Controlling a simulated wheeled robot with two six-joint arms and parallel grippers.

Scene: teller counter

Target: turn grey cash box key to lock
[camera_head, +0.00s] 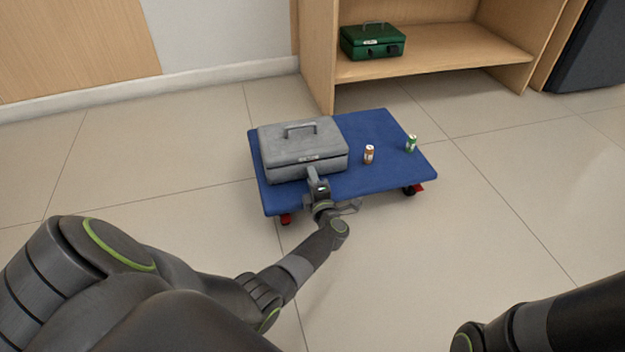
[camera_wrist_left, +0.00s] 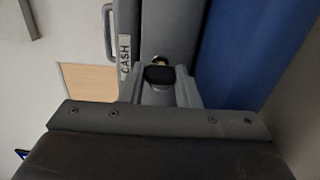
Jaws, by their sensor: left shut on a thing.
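The grey cash box (camera_head: 290,142) sits closed on the left part of a blue cart, its handle on top. Its front faces me. My left gripper (camera_head: 314,176) is at the front face of the box. In the left wrist view the box (camera_wrist_left: 170,30) shows with a "CASH" label (camera_wrist_left: 124,53) and the key's black head (camera_wrist_left: 159,75) between the fingers of my left gripper (camera_wrist_left: 160,88). The gripper is shut on the key, which is at the lock on the box front. The key's shaft is mostly hidden. My right gripper is out of view.
The blue cart (camera_head: 375,130) has wheels and also carries an orange can (camera_head: 369,154) and a green can (camera_head: 411,144) to the right of the box. A green cash box (camera_head: 372,42) stands on a wooden shelf (camera_head: 440,62) behind. The tiled floor around is clear.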

